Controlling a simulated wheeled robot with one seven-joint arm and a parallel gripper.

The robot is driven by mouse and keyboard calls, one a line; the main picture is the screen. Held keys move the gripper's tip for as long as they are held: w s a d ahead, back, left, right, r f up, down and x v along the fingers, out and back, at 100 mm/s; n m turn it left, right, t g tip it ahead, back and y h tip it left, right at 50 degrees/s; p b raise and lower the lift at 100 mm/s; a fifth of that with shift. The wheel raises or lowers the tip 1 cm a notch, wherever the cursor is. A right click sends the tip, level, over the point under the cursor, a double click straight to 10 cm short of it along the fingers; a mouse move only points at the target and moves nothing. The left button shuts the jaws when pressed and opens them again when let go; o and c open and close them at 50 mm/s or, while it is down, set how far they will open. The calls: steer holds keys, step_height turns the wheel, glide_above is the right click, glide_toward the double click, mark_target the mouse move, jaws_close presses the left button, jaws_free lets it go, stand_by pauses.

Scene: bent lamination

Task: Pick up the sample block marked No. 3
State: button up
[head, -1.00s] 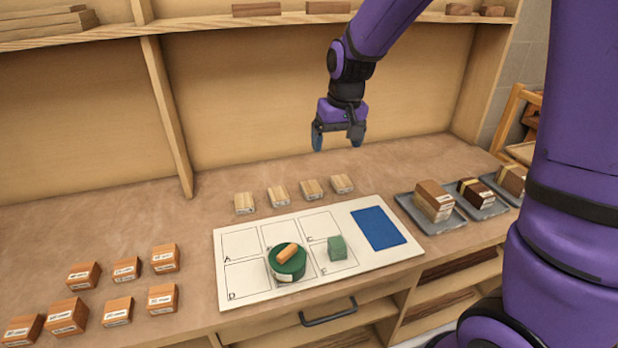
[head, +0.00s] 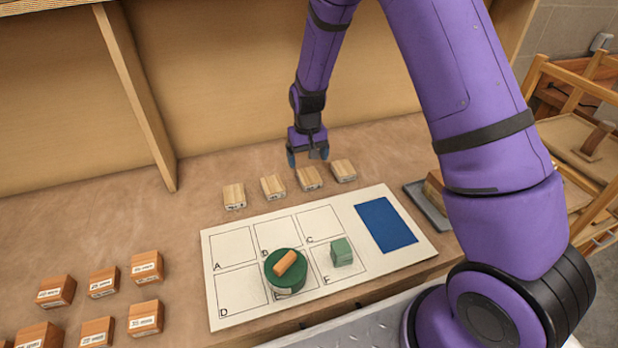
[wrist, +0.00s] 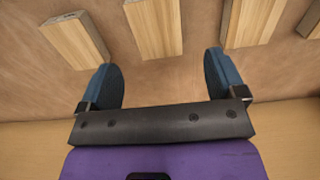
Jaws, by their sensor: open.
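Several light wood blocks stand in a row behind the white board: the leftmost (head: 234,196), the second (head: 273,187), the third from left (head: 309,179) and the rightmost (head: 344,170). Small labels show on their fronts, but I cannot read which is No. 3. My gripper (head: 308,160) is open and empty, pointing down just behind and above the third block. In the wrist view my gripper (wrist: 163,85) has its blue fingers wide apart. One block (wrist: 154,28) lies ahead of the gap between them, apart from the fingertips. Another block (wrist: 75,40) lies ahead of the left finger.
Labelled reddish blocks (head: 104,282) stand at left. A grey tray (head: 428,208) is partly hidden by my arm.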

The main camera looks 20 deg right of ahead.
mark_target(309, 175)
steer(key=f, duration=0.5)
steer(key=shift+s+d+f, duration=0.1)
steer(key=shift+s+f, duration=0.05)
steer(key=shift+s, duration=0.25)
steer(key=shift+f, duration=0.55)
steer(key=shift+c, duration=0.4)
steer(key=c, duration=0.9)
